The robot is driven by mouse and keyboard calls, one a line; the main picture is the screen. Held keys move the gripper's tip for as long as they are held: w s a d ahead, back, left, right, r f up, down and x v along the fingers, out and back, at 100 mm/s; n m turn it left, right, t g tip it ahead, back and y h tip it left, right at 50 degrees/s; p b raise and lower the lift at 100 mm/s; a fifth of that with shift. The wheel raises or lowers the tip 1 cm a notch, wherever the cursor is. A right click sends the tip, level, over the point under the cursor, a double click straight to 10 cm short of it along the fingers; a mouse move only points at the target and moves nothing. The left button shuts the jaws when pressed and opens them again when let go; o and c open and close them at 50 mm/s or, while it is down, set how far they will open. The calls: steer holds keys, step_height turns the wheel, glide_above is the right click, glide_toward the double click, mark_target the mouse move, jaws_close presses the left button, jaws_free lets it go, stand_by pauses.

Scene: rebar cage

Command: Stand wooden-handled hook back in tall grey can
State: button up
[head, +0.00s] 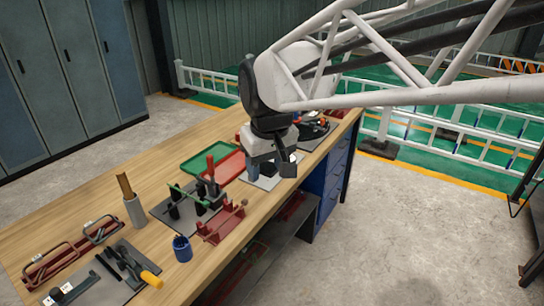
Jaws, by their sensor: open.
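The tall grey can (135,212) stands upright on the wooden bench, left of the middle. A brown wooden piece (124,186) sticks up out of it; I cannot tell what it is. A tool with a yellow-orange handle (150,279) lies on a grey mat near the front edge, beside dark tools. I cannot tell whether it is the wooden-handled hook, and no hook shape shows clearly. My gripper (271,172) points down with its fingers apart, over the far right part of the bench, well away from the can. A small dark thing shows between the fingers, not clearly held.
A blue cup (182,248) stands near the front edge. Green (209,158) and red trays lie behind. Red racks (72,252) lie at the left.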

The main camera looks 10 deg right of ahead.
steer(key=s+d+f+m, duration=0.1)
steer(key=s+d+f, duration=0.2)
steer(key=s, duration=0.4)
steer(key=s+d+f+m, duration=0.2)
steer(key=s+d, duration=0.3)
steer(key=s, duration=0.3)
steer(key=shift+d+f+m+t, duration=0.3)
steer(key=shift+f, duration=0.1)
